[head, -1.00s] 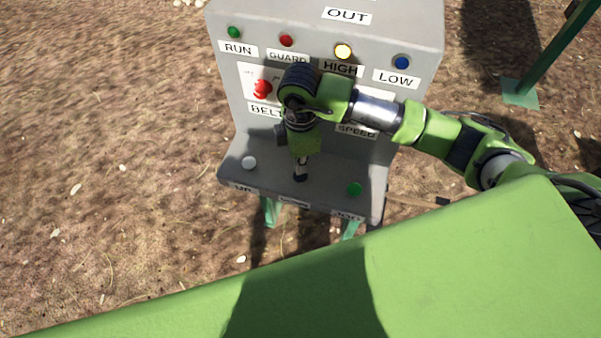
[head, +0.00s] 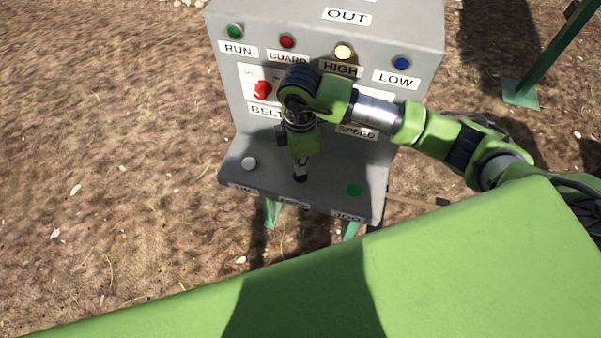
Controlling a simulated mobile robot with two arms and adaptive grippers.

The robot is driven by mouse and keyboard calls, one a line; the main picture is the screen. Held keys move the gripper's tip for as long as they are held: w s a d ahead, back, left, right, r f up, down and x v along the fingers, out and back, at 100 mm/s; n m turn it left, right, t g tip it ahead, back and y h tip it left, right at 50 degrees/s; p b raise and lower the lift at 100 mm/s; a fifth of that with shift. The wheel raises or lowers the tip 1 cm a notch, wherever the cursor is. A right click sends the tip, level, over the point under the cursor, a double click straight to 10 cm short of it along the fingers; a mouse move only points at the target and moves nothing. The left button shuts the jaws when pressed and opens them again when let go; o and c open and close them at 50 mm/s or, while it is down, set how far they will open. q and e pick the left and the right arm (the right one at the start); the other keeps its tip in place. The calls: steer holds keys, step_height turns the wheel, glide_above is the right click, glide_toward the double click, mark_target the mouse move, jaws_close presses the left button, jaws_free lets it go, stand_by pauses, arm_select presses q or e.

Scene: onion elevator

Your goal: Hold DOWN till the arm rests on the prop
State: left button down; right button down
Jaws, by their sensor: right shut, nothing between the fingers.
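The grey control box (head: 228,130) stands in the middle of the head view. My right gripper (head: 300,177) is shut and points down at the middle of its lower ledge, between a white button (head: 249,163) and a green button (head: 354,189). Its tip hides the button there, so I cannot see how far that button is pressed. The label below the tip is hard to read. The yellow HIGH lamp (head: 343,52) is lit. The elevator arm and its prop are not in view. My left gripper is not in view.
A red BELT knob (head: 262,90) sits left of my right arm, which covers part of the panel. The RUN (head: 235,31), GUARD (head: 287,41) and LOW (head: 401,63) lamps look unlit. A green post (head: 548,58) stands at the upper right. Bare ground lies to the left.

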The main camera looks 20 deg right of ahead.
steer(key=shift+f, duration=0.15)
steer(key=shift+f+b, duration=0.95)
steer(key=shift+f, duration=0.2)
stand_by(1.2)
step_height(320, 180, up, 7)
steer(key=p, duration=0.5)
steer(key=shift+r+p, duration=0.15)
steer(key=shift+p, duration=0.25)
stand_by(0.4)
